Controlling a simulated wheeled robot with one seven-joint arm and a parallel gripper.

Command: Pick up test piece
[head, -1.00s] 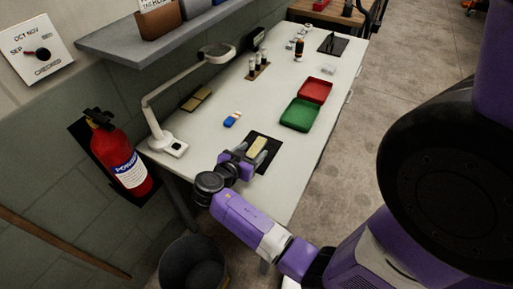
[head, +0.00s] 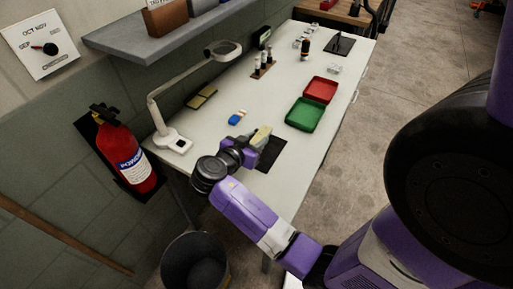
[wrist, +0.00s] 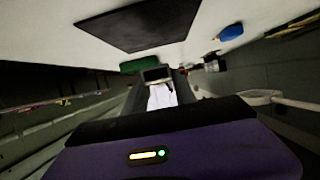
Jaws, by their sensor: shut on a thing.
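The test piece is a pale yellow block (head: 262,133) in the head view, held at the tip of my gripper (head: 250,143). My gripper is shut on it and holds it raised and tilted above the table, beside the black mat (head: 271,154). In the wrist view the piece (wrist: 161,97) shows as a bright, washed-out shape between the fingers of my gripper (wrist: 158,80). The black mat (wrist: 138,25) is at the top of that view and bare. Part of the piece is hidden by the fingers.
A green tray (head: 304,115) and a red tray (head: 320,90) sit beyond the mat. A blue and white item (head: 237,117) lies left of it. A magnifier lamp (head: 174,143) stands at the table's left edge. A bin (head: 195,262) and a fire extinguisher (head: 126,155) are near.

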